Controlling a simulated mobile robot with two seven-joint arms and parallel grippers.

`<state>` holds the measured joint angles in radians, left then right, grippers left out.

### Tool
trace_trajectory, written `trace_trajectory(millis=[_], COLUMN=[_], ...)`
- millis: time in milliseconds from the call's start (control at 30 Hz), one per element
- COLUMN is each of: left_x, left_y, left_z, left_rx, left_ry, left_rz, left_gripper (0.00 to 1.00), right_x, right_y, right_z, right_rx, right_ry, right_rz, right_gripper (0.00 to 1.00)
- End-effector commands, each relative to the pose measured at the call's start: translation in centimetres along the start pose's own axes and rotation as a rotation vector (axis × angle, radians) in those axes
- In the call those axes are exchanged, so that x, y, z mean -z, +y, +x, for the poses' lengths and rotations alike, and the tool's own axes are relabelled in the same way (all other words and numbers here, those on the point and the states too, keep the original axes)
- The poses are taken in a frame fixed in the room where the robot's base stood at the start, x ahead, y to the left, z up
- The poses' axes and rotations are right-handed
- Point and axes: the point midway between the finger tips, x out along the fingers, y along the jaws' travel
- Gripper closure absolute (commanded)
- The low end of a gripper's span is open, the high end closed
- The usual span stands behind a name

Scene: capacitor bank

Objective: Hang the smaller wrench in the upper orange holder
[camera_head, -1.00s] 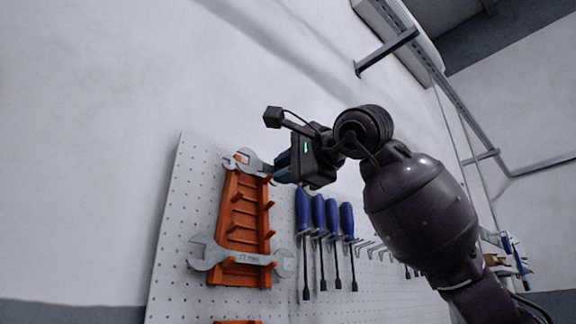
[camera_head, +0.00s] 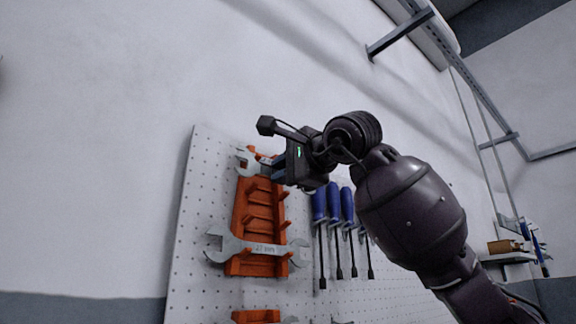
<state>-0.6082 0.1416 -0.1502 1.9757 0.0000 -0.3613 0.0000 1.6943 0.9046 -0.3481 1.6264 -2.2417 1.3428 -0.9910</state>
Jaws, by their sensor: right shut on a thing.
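The smaller wrench (camera_head: 247,161) is at the top of the upper orange holder (camera_head: 241,221) on the pegboard, its open jaw pointing left. My right gripper (camera_head: 275,168) is shut on the wrench at its right part; the fingers and my gripper body hide that end. I cannot tell whether the wrench touches the holder's top slot. A larger wrench (camera_head: 256,248) lies across the lower part of the same holder. My left gripper is not in view.
Several blue-handled screwdrivers (camera_head: 334,204) hang just right of the holder, below my right gripper. Another orange holder (camera_head: 256,316) shows at the bottom edge. The pegboard (camera_head: 190,240) is bare on the left. A shelf (camera_head: 508,257) stands far right.

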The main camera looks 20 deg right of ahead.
Motion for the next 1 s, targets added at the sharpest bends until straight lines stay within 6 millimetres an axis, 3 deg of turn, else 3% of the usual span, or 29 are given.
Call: trace_trajectory(millis=[1000], left_x=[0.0], left_y=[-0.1], left_z=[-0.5], left_rx=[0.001], left_ry=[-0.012], left_rz=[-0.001], left_gripper=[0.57], right_x=[0.0], right_y=[1.4], right_z=[3.9], right_rx=[0.000], right_ry=[0.001], right_rz=[-0.001], right_gripper=[1.00])
